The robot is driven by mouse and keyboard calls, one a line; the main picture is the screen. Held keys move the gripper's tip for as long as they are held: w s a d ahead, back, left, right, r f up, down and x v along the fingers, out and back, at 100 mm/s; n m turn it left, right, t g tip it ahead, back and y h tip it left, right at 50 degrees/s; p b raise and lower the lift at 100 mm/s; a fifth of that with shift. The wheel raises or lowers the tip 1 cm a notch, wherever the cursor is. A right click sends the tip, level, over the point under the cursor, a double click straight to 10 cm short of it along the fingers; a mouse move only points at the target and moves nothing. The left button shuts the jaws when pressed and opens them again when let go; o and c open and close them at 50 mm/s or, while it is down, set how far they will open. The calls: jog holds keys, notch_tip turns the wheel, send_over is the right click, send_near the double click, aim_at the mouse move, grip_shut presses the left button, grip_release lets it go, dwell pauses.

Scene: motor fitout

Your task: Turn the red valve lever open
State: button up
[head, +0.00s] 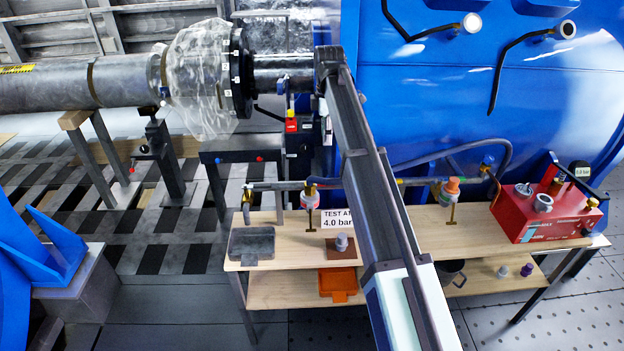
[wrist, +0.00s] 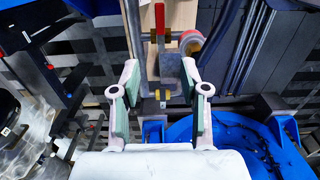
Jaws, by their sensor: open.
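The red lever (wrist: 160,18) shows at the top of the wrist view, upright in the picture beside a grey metal fitting (wrist: 170,66). My gripper (wrist: 159,70) is open, with one finger on each side of the fitting's line. The lever lies above the fingertips in the picture and is not between the pads. I see no contact with it. The gap to it in depth is hard to judge. A round red-and-white part (wrist: 191,42) is just right of the lever. In the head view I cannot clearly make out the lever or my gripper.
An orange tray (head: 338,284) lies on the lower shelf. My arm hides the bench's middle.

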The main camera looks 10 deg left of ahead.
notch_tip(320, 180, down, 17)
jog(key=p, duration=0.5)
jog(key=shift+d+f, duration=0.1)
jog(key=shift+d, duration=0.05)
jog(key=shift+c, duration=0.4)
grip_shut()
